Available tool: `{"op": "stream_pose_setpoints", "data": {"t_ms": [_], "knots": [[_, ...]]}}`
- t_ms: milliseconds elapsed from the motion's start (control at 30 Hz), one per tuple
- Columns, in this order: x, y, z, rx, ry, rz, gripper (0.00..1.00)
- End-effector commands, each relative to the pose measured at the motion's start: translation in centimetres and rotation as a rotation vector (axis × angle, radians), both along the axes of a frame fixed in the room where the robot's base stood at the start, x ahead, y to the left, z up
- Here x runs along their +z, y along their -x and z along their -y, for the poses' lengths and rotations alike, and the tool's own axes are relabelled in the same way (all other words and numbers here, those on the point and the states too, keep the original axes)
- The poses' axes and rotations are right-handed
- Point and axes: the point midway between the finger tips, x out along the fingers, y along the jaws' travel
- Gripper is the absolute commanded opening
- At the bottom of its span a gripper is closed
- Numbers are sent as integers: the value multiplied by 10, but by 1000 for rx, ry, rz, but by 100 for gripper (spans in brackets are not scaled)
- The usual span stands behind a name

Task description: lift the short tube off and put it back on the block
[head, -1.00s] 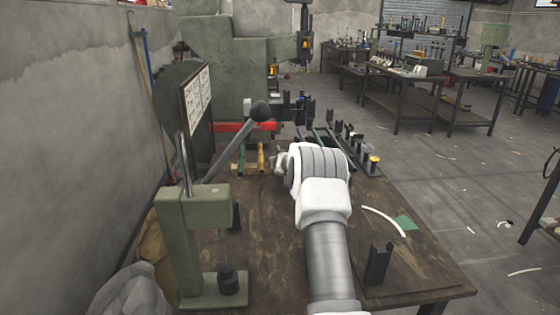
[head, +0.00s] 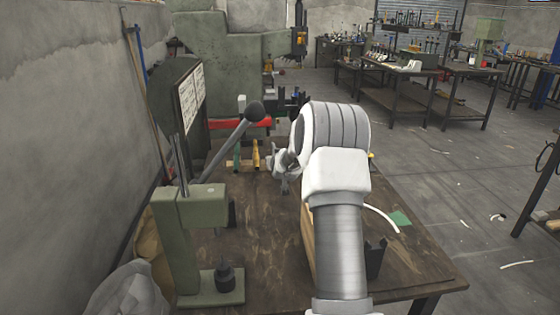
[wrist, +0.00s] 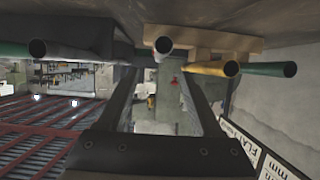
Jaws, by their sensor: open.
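In the wrist view, which is upside down, several tube ends face me beside a pale wooden block (wrist: 225,38). A pale grey tube (wrist: 163,45) is nearly in line with the gap between my fingers; it may be the short tube, but its length is hidden. A yellow tube (wrist: 220,68) and a green tube (wrist: 270,69) are to its right, and another green tube (wrist: 25,48) is at the left. My gripper (wrist: 158,72) is open with nothing between its dark fingers. In the head view my gripper (head: 284,168) is right of the yellow tube (head: 256,155), low over the bench.
A green lever press (head: 200,240) stands at the bench's left front, its long handle (head: 235,130) reaching towards the tubes. A dark upright holder (head: 376,258) stands right of my arm. The wooden bench top (head: 270,270) is clear between press and arm.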

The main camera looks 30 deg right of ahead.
Motion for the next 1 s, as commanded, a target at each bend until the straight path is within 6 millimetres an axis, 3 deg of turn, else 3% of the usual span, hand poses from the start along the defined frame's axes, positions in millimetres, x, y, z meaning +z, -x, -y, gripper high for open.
{"op": "stream_pose_setpoints", "data": {"t_ms": [300, 500, 1000], "knots": [[22, 44, -21, -1, 2, 0, 66], [29, 61, -29, 0, 1, 0, 66], [31, 66, -31, 0, 0, 0, 66]]}}
